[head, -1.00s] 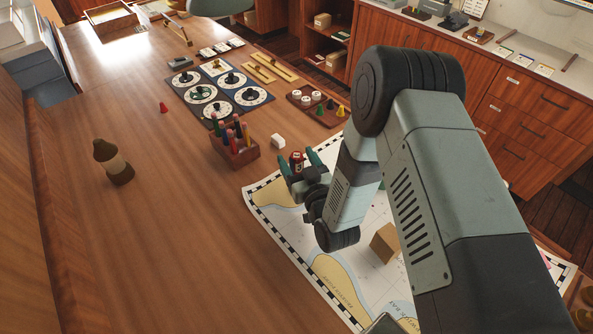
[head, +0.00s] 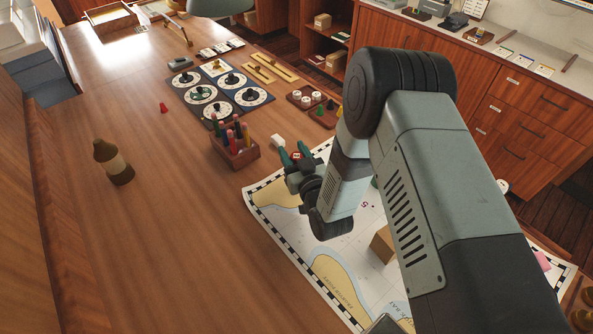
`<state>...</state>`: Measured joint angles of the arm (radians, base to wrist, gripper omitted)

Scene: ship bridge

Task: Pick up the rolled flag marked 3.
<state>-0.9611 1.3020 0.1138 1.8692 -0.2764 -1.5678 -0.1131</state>
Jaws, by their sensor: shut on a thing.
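My gripper (head: 292,151) is at the near right of a wooden holder, above the chart's upper left edge. Its green fingers are shut on a small red roll (head: 297,156) with a white mark. The mark is too small to read for certain, and the gripper hides much of the roll. The wooden holder (head: 243,160) stands on the table with several coloured rolls (head: 236,135) upright in it; their numbers cannot be read.
A small white block (head: 277,141) lies just beyond my fingers. A cardboard box (head: 382,243) on the chart (head: 290,228) is partly behind my arm. Dial boards (head: 202,95) lie farther back.

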